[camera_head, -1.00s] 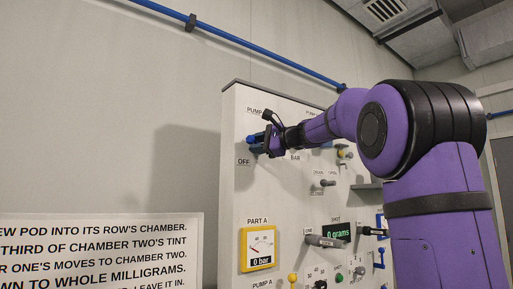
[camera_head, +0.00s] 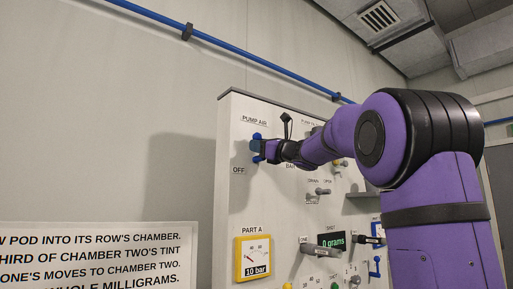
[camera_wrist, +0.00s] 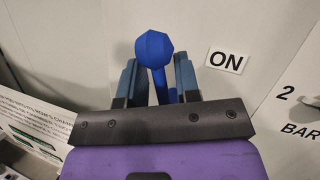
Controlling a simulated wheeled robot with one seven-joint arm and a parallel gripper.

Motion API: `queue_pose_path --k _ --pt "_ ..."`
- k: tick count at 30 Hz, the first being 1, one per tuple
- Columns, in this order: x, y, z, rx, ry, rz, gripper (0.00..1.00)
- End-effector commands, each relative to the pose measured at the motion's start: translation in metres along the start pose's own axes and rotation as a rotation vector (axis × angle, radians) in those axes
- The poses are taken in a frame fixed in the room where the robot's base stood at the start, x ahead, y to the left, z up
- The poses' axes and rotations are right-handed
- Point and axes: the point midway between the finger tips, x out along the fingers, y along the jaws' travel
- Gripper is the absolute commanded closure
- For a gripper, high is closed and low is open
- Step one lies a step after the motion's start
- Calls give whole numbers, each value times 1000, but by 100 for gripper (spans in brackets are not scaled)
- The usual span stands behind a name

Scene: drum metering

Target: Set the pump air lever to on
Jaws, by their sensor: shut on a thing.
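The pump air lever (camera_wrist: 154,50) is blue with a faceted knob, and in the wrist view it stands between my two fingers, just left of the "ON" label (camera_wrist: 226,60). My gripper (camera_wrist: 156,85) is shut on it. In the head view my gripper (camera_head: 260,149) is at the upper left of the white panel, under the "PUMP AIR" label (camera_head: 256,120) and above the "OFF" label (camera_head: 239,170). Part of the blue lever (camera_head: 257,138) shows there; my fingers hide the rest.
A white sign (camera_head: 95,255) with black text stands at the lower left. A blue pipe (camera_head: 240,45) runs along the wall above.

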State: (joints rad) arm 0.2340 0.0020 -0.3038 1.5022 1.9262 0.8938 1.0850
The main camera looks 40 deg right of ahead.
Motion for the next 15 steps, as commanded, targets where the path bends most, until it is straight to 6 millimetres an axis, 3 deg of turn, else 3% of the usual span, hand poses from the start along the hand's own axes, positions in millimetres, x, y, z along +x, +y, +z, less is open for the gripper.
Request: queue_pose_path --k 15 --pt "-3 -12 0 256 -55 -108 100"
